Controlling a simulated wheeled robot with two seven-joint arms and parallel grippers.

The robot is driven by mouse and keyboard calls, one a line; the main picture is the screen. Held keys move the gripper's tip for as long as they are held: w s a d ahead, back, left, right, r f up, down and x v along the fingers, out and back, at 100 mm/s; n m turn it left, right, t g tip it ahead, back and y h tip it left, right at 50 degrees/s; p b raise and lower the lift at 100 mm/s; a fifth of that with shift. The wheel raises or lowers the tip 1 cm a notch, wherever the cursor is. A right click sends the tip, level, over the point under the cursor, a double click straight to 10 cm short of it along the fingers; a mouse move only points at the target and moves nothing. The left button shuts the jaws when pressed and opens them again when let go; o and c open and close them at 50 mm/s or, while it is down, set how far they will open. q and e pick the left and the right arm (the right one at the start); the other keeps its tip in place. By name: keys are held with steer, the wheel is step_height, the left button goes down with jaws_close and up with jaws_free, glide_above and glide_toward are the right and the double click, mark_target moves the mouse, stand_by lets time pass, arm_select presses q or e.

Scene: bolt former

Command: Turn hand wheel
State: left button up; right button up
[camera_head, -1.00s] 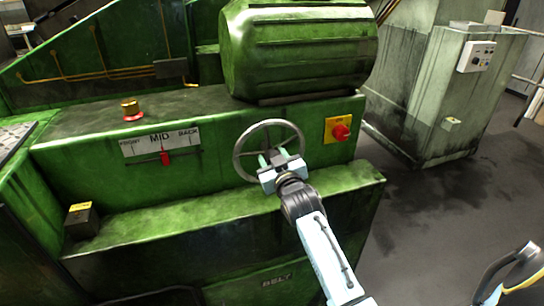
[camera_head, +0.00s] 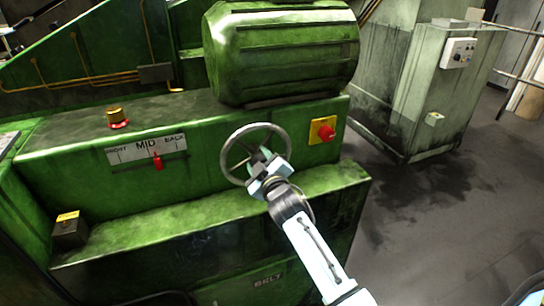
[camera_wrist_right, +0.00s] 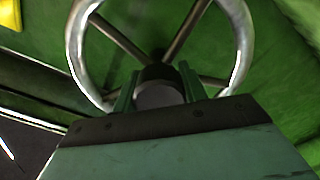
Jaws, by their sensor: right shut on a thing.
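The hand wheel (camera_head: 229,156) is a grey metal ring with spokes on the front of the green machine. My right gripper (camera_head: 261,159) reaches it from below right in the head view. In the right wrist view the wheel's rim (camera_wrist_right: 245,42) arches around the fingers. The two green fingers of my right gripper (camera_wrist_right: 158,88) stand on either side of the dark round hub (camera_wrist_right: 160,92) and are shut on it. The gripper body hides the lower part of the wheel. My left gripper is not in view.
A red knob on a yellow plate (camera_head: 323,131) sits right of the wheel. A MID scale (camera_head: 146,148) with a red pointer is to its left. A green ledge (camera_head: 200,212) juts out below. A grey cabinet (camera_head: 440,95) stands at right, with open floor before it.

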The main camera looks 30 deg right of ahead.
steer(key=n, duration=0.3)
steer(key=shift+p, duration=0.35)
steer(key=n, duration=0.3)
steer(key=shift+n, duration=0.3)
steer(key=n+p, duration=0.1)
steer(key=n, duration=0.5)
steer(key=shift+f, duration=0.1)
steer(key=shift+n, duration=0.3)
steer(key=o, duration=1.4)
steer(key=s, duration=0.9)
steer(key=s+a+p, duration=0.1)
steer(key=s, duration=0.3)
steer(key=shift+s, duration=0.2)
